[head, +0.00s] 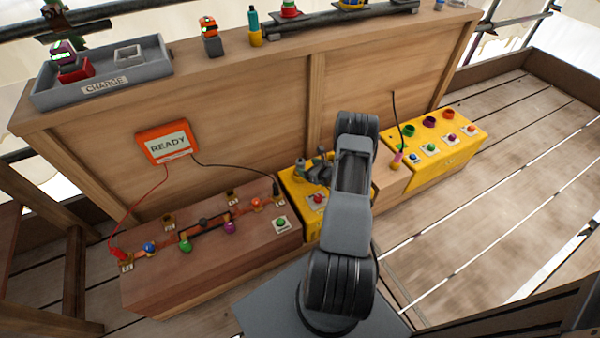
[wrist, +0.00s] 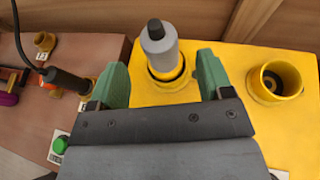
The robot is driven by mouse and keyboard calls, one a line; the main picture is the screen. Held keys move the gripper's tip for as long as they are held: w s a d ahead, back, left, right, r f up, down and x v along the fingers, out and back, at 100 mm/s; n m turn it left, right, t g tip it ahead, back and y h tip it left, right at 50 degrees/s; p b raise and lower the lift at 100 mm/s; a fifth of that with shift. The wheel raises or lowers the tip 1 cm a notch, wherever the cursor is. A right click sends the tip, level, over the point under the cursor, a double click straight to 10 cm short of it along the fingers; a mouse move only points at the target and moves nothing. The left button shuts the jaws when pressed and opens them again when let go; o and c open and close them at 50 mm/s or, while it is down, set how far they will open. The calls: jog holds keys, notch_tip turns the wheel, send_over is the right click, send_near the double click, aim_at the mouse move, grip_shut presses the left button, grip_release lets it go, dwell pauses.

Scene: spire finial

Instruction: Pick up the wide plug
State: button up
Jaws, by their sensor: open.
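A thick grey cylindrical plug (wrist: 160,48) with a black tip stands nearly upright in a round yellow socket (wrist: 168,83) on a yellow box; it looks like the wide plug. My gripper (wrist: 160,70) is open, its green fingers on either side of the plug with gaps to both. The plug's lower end is hidden inside the socket. In the head view my gripper (head: 320,168) is over the middle yellow box (head: 299,198), largely hidden behind my arm, and the plug is too small to make out clearly.
An empty yellow socket (wrist: 276,82) is to the right. A black cabled plug (wrist: 68,84) stands on the brown box (head: 150,290) to the left, near my left finger. A wooden wall (head: 240,100) rises behind. Another yellow box (head: 450,155) is at right.

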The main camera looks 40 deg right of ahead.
aim_at(303, 163)
jog(key=shift+w+r+b+x, duration=0.1)
jog(key=shift+r+b+x, duration=0.1)
jog(key=shift+x, duration=0.7)
jog(key=shift+w+r+b+x, duration=0.15)
jog(key=shift+b+x, duration=0.1)
jog(key=shift+x, duration=0.65)
jog(key=shift+s+r+b+x, duration=0.1)
jog(key=shift+r+b+x, duration=0.1)
jog(key=shift+x, duration=0.75)
jog(key=c, duration=1.3)
